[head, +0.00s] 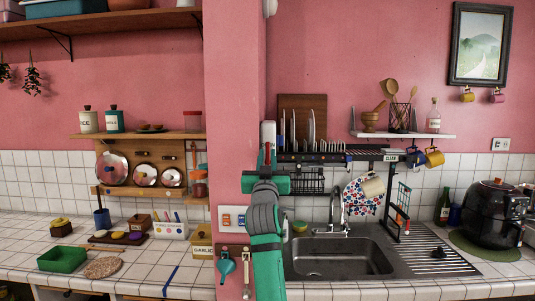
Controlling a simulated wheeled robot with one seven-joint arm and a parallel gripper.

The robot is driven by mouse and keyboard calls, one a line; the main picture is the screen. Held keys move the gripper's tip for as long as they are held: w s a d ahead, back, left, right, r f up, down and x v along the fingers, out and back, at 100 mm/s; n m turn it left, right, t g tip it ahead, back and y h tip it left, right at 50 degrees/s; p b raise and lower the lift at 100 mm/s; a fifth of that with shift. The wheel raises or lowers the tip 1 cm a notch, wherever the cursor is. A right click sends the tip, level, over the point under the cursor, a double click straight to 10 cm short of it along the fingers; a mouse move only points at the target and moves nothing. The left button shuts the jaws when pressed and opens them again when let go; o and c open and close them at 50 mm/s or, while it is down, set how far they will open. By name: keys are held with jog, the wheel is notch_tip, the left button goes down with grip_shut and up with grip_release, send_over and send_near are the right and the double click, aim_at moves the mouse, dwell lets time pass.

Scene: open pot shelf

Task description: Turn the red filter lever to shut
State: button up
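A white upright filter unit (268,131) stands at the right edge of the pink pillar, just beyond my gripper. A small red part, which looks like the red filter lever (267,150), shows upright at the foot of the white unit. My green gripper (266,168) is raised in front of it, with its fingers pointing at the lever. The gripper's body hides the lower part of the filter. I cannot tell whether the fingers touch the lever or how far apart they are.
The dish rack (345,153) with plates stands close on the right, above the sink (343,257) and its tap (340,215). The pink pillar (234,110) is close on the left. Small tools hang low on it. A black air fryer (492,215) stands far right.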

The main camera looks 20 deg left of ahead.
aim_at(268, 153)
jog(key=shift+x, duration=1.4)
jog(key=shift+c, duration=0.6)
grip_shut()
